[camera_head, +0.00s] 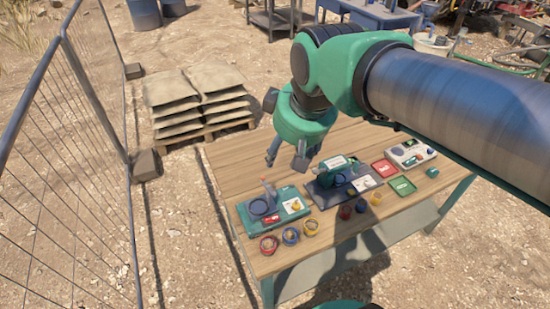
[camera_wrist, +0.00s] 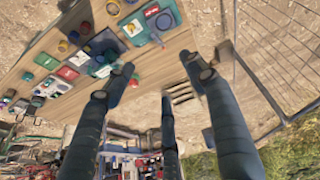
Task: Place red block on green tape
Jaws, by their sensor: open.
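A small red block-like piece (camera_head: 345,212) stands near the front edge of the wooden table, beside a blue and a yellow one; its exact shape is too small to tell. A green square (camera_head: 402,185), apparently the green tape, lies farther right with a small label inside it. It also shows in the wrist view (camera_wrist: 47,62). A red square (camera_head: 384,168) lies just behind it. My gripper (camera_head: 285,163) hangs above the table's back left part, apart from everything. Its fingers (camera_wrist: 165,88) are spread and empty in the wrist view.
Red, blue and yellow rings (camera_head: 290,236) lie at the front left of the table. A green device (camera_head: 272,208), a dark one (camera_head: 343,182) and a grey box (camera_head: 410,153) stand behind. A wire fence (camera_head: 75,120) and stacked sacks (camera_head: 198,97) are at left.

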